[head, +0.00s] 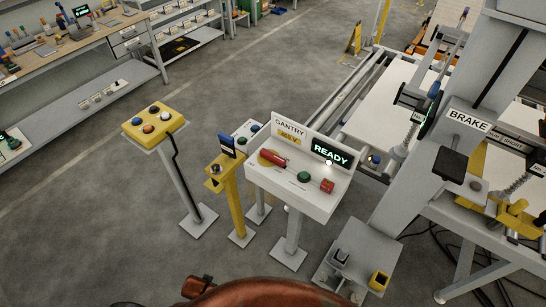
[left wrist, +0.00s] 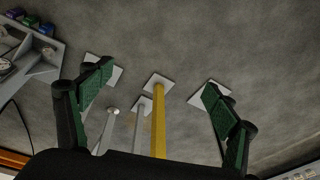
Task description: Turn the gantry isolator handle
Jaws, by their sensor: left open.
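My right gripper is out of view.
A yellow post (head: 234,197) and a yellow button box (head: 153,122) on a stand are left of the console. The gantry frame (head: 420,180) with a BRAKE label is at the right. A grey pedestal (head: 357,262) stands at front right. Open floor lies at left.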

